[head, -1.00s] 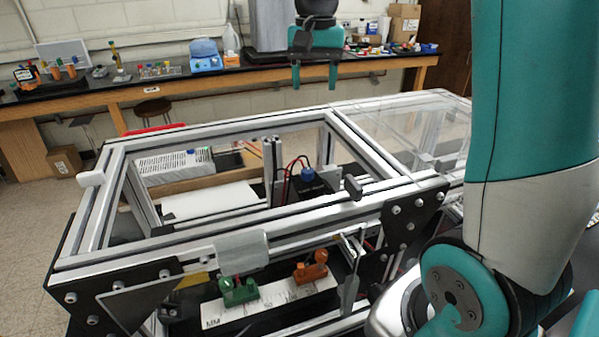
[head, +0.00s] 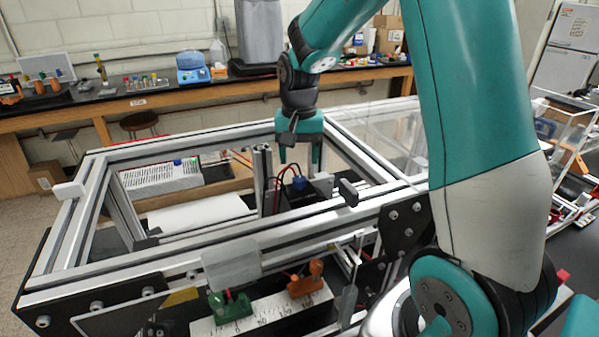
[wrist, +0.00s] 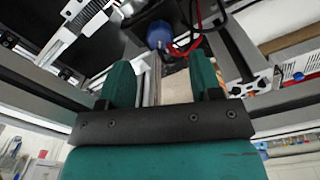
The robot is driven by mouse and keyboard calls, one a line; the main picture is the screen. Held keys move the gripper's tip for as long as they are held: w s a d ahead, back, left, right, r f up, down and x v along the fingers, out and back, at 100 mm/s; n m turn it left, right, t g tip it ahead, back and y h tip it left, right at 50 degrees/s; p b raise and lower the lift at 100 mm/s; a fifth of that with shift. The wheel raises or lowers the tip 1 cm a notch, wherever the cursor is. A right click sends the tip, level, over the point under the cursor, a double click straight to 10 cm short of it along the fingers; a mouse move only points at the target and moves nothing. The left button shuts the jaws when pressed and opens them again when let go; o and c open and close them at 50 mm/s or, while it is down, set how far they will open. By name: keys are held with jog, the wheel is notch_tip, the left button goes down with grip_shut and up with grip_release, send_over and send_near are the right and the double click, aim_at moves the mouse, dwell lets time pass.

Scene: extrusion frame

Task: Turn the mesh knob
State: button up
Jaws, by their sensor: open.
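A blue knob (head: 299,183) sits on a black box (head: 305,192) inside the metal extrusion frame. The blue knob also shows in the wrist view (wrist: 158,35), just beyond and between my fingertips. My gripper (head: 299,168) points down through the frame's top opening, with its teal fingers apart and nothing between them. In the head view the knob appears just below the fingers; contact is not visible. A second, smaller blue knob (head: 177,162) sits on a white perforated box (head: 150,179) to the left. I cannot tell by label which one is the mesh knob.
The frame's top rails (head: 230,240) surround my gripper. Red wires (head: 278,185) and an upright post (head: 262,170) stand close left of the black box. Clear panels (head: 385,135) cover the right side.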

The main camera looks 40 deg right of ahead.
aim_at(299, 179)
notch_tip(299, 179, down, 6)
jog(key=shift+f+p, duration=0.1)
jog(key=shift+p, duration=0.4)
jog(key=c, duration=0.9)
jog(key=shift+c, duration=0.2)
